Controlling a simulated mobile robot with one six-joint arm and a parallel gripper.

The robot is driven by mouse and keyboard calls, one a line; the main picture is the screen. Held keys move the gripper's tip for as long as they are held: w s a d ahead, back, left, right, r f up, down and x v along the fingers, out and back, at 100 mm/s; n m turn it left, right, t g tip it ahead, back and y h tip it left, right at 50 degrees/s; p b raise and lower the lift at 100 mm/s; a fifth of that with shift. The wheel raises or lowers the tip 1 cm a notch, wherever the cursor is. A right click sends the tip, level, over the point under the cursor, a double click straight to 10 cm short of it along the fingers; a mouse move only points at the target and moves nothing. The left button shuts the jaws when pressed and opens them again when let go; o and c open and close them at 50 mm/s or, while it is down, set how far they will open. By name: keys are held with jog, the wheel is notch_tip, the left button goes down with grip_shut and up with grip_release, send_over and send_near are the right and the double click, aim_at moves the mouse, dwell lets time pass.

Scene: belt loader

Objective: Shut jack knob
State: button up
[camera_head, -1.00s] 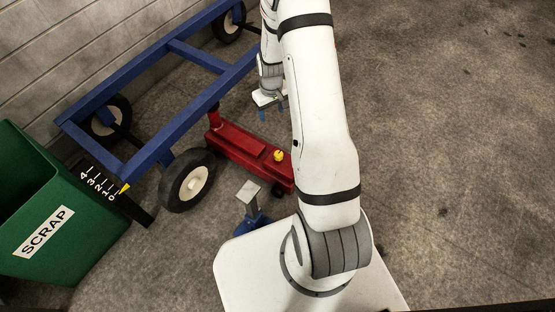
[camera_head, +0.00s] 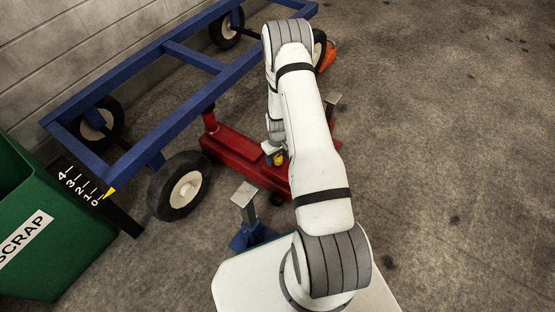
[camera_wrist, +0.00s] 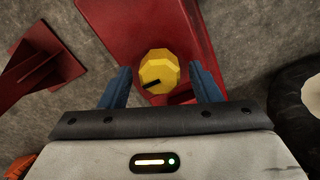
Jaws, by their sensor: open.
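The yellow jack knob (camera_wrist: 159,71) sits on top of the red jack (camera_wrist: 125,22) in the wrist view. It is faceted, with a black mark pointing to the lower left. My gripper (camera_wrist: 160,86) is open, its blue fingers on either side of the knob with gaps showing. I cannot tell whether they touch it. In the head view my gripper (camera_head: 273,156) is over the red jack (camera_head: 232,148), and the knob (camera_head: 279,160) shows only in part beside it.
A blue frame cart (camera_head: 195,58) on black wheels stands over the jack's left end. A blue stand (camera_head: 244,205) is close to my base. A green scrap bin (camera_head: 50,240) and a numbered scale (camera_head: 80,185) are at left. Open floor (camera_head: 450,150) lies at right.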

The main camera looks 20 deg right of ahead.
jog(key=shift+f, duration=0.3)
jog(key=c, duration=1)
